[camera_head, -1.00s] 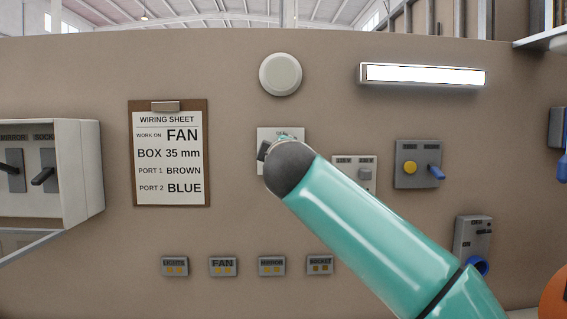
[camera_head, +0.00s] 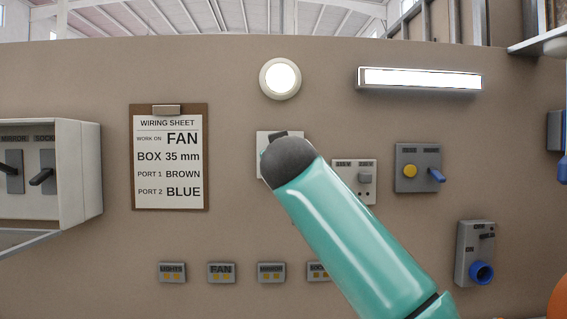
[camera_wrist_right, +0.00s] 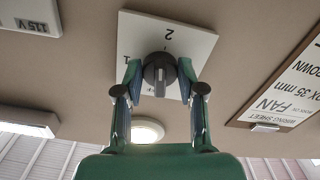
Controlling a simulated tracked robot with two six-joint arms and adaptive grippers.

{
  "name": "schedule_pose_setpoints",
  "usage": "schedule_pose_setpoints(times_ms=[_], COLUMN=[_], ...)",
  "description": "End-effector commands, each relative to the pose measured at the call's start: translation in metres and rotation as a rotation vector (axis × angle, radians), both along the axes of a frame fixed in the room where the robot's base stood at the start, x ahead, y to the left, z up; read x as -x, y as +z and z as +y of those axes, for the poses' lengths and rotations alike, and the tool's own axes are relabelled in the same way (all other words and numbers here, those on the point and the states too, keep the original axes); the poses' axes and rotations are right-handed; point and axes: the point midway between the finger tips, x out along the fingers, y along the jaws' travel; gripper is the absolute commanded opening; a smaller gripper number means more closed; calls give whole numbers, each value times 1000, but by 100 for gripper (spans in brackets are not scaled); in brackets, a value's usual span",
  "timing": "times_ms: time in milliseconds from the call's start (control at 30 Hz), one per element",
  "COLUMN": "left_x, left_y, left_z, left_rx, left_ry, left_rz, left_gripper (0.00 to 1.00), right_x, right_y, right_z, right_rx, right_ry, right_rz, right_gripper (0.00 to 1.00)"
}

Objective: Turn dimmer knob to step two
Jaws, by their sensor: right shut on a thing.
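The dimmer's white plate (camera_head: 264,142) is on the wall in the head view, mostly covered by my right arm. In the right wrist view the plate (camera_wrist_right: 203,45) shows tilted and upside down, with a "2" at its far side and a "1" at the left. The dark round knob (camera_wrist_right: 159,68) sits on the plate, its ridge lined up roughly toward the "2". My right gripper (camera_wrist_right: 159,82) is shut on the knob, one finger on each side. Which end of the ridge is the pointer I cannot tell. My left gripper is not in view.
The round lamp (camera_head: 280,79) above the plate is lit. A bright bar light (camera_head: 420,78) is at its right. A wiring sheet board (camera_head: 171,112) hangs left.

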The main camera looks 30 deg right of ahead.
Motion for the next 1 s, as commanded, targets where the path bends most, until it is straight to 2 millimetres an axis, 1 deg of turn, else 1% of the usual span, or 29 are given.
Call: schedule_pose_setpoints(times_ms=[33,200,400,633,967,1000], left_x=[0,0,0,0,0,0], left_y=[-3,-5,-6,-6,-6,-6], left_z=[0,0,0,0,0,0], left_rx=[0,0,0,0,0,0], left_ry=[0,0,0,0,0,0], left_rz=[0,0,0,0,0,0], left_gripper=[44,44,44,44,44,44], right_x=[-3,-3,-3,-3,-3,-3], right_y=[-6,-6,-6,-5,-5,-5], right_z=[2,2,2,2,2,2], right_rx=[-37,-130,-201,-232,-233,-233], right_ry=[0,0,-1,-2,-2,-2], right_rz=[-7,-65,-109,-128,-129,-129], right_gripper=[4,4,4,4,4,42])
